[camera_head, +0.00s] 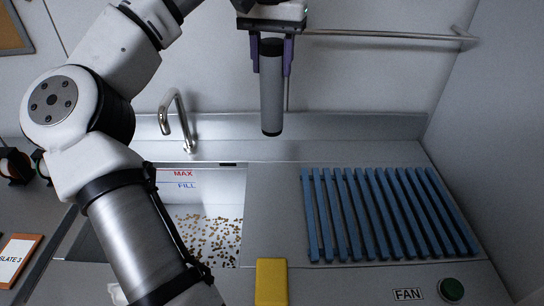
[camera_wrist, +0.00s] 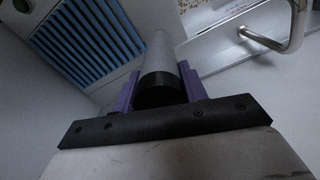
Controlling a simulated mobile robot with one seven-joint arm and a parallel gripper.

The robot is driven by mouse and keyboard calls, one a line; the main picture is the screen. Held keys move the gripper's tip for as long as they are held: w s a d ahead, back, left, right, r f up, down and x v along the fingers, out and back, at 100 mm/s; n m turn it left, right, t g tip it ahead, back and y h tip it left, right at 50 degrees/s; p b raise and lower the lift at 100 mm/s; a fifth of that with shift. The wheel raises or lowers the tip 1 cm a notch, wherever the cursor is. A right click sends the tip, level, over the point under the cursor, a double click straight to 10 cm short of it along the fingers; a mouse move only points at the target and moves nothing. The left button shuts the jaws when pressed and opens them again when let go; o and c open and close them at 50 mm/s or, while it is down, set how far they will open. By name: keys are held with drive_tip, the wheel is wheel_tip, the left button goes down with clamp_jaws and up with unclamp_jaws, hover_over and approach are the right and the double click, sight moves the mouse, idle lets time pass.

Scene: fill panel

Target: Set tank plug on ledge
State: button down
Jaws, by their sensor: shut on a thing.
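The tank plug, a grey cylinder with black ends (camera_head: 271,90), hangs upright in my gripper (camera_head: 271,62), well above the counter. The purple fingers are shut on its upper part. In the wrist view the plug (camera_wrist: 158,55) runs away from my gripper (camera_wrist: 160,88) between the two fingers. The sink tank (camera_head: 215,188) has MAX and FILL lines and brown bits on its floor. My arm hides the tank's left part. A raised grey ledge (camera_head: 330,126) runs along the back of the counter, below and behind the plug.
A blue slatted rack (camera_head: 385,215) covers the right side of the counter. A curved tap (camera_head: 183,118) stands behind the tank. A yellow block (camera_head: 271,281) and a green FAN button (camera_head: 451,290) are at the front. A metal rail (camera_head: 385,35) crosses the back wall.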

sight(272, 87)
wheel_tip(272, 87, down, 18)
drive_tip(key=p, duration=0.1)
drive_tip(key=shift+r, duration=0.15)
idle(0.3)
drive_tip(key=c, duration=0.8)
unclamp_jaws()
wheel_tip(272, 87, up, 12)
drive_tip(key=shift+b, duration=0.5)
